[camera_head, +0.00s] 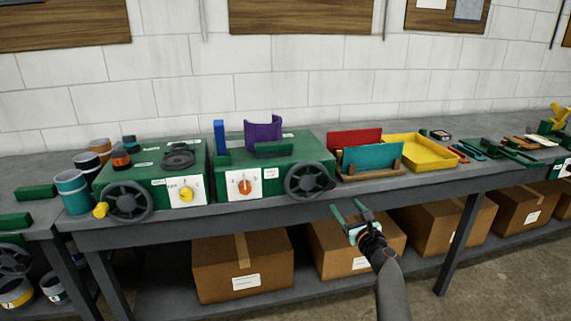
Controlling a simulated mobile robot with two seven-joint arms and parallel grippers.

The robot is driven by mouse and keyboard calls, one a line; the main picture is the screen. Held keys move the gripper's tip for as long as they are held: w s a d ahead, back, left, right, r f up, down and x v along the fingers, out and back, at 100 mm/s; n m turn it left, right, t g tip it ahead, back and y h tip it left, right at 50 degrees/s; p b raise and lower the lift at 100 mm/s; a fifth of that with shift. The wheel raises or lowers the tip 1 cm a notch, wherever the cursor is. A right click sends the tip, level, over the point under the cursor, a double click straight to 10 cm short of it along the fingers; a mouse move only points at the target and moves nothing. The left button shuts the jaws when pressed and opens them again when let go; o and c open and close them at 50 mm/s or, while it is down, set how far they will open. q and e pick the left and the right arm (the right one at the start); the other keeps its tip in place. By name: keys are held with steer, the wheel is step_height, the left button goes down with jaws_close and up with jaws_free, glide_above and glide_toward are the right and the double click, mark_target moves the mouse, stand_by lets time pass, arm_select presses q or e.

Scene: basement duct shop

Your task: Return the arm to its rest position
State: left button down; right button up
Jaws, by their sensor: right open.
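My right gripper (350,214) is open and empty. Its arm comes in from the bottom right. In this view it shows in front of the workbench's front edge, over the cardboard boxes on the lower shelf. Nothing is between the fingers. My left gripper does not show in this view.
A grey workbench (425,190) spans the view. On it stand two green machines (225,172) with handwheels, a holder with red and teal plates (371,156), a yellow tray (448,163) and several tools. Cardboard boxes (242,270) fill the lower shelf.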

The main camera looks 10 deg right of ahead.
steer(key=s+a+f+n+g+p, duration=0.25)
steer(key=s+f+n+g, duration=0.25)
steer(key=s+f+n, duration=1.5)
steer(key=s+a+n+g, duration=0.1)
steer(key=s+a+n, duration=0.3)
steer(key=s, duration=0.4)
steer(key=s+a+f+n+g+y, duration=0.1)
steer(key=s+a+n, duration=0.2)
steer(key=s+n, duration=0.3)
steer(key=s+a+f+n+g, duration=0.1)
steer(key=s+a+n, duration=0.3)
steer(key=s, duration=0.6)
steer(key=shift+s+a+f+n+g+y, duration=0.3)
steer(key=shift+s+n+g+y, duration=0.1)
steer(key=shift+n, duration=0.6)
steer(key=shift+w, duration=0.1)
